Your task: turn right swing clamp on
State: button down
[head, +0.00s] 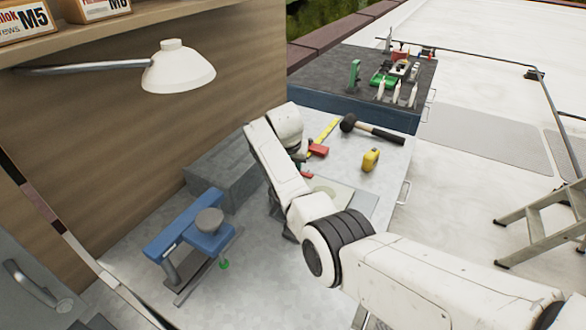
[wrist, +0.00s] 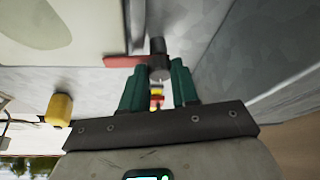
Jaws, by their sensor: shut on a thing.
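In the wrist view my gripper (wrist: 159,76) has its green fingers closed on a dark round post, which I take to be the right swing clamp (wrist: 157,50). A flat red bar (wrist: 122,61) runs left from beside the post, close to the edge of a pale plate (wrist: 85,20). In the head view my white arm covers the fingers and most of the clamp. Only a small red part (head: 306,174) shows beside my wrist, near the pale plate (head: 347,192). I cannot tell how firmly the bar presses on anything.
A yellow block (head: 370,159), a black-headed mallet (head: 365,127) and a red-and-yellow tool (head: 320,148) lie on the bench beyond my gripper. A blue fixture (head: 185,235) stands left of my arm and a grey block (head: 225,175) behind it. A white lamp (head: 178,70) hangs above.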

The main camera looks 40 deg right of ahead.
jog(key=shift+w+a+m+b, duration=0.1)
jog(key=shift+m+b, duration=0.4)
jog(key=shift+m, duration=0.2)
jog(key=shift+g, duration=0.3)
jog(key=c, duration=0.8)
grip_release()
jog(key=shift+c, duration=0.2)
jog(key=v, duration=1)
jog(key=shift+a+r, duration=0.25)
jog(key=shift+r, duration=0.1)
